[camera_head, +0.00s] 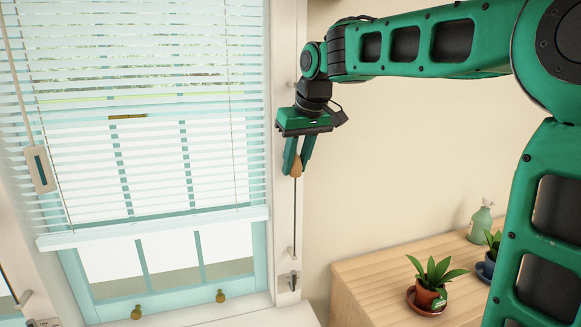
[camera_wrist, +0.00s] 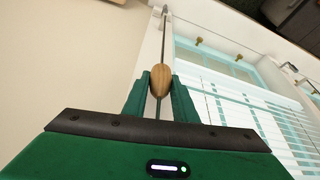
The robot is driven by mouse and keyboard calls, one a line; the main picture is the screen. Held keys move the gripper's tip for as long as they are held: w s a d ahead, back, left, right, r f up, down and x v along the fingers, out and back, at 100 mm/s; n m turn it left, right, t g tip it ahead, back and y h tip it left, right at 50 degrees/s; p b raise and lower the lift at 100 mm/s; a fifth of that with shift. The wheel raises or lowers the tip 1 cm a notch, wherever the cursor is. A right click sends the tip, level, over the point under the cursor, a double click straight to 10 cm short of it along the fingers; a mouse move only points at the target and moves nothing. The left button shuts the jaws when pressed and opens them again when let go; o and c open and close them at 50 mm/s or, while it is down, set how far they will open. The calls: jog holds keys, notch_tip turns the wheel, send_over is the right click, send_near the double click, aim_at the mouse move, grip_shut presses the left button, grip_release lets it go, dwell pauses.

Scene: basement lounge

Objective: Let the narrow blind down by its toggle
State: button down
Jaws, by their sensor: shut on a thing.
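The white slatted blind (camera_head: 150,170) hangs partway down the window, its bottom rail (camera_head: 160,228) above the lower panes. It also shows in the wrist view (camera_wrist: 230,110). A tan wooden toggle (camera_head: 297,168) on a thin cord is beside the window's right frame. My gripper (camera_head: 297,172) is shut on the toggle, one green finger on each side in the wrist view (camera_wrist: 160,82). From the toggle (camera_wrist: 161,78) the cord (camera_head: 295,220) runs straight down to a small metal fitting (camera_head: 293,280) low on the frame.
A wooden cabinet (camera_head: 375,290) stands at the lower right, bearing a potted plant (camera_head: 430,285), a second pot and a green pump bottle (camera_head: 480,222). A pale tag-like piece (camera_head: 40,168) hangs at the blind's left. The wall (camera_head: 390,170) between window and cabinet is bare.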

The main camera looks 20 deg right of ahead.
jog(key=c, duration=1.4)
grip_release()
jog(key=v, duration=1)
jog(key=shift+r, duration=0.35)
jog(key=shift+s+d, duration=0.1)
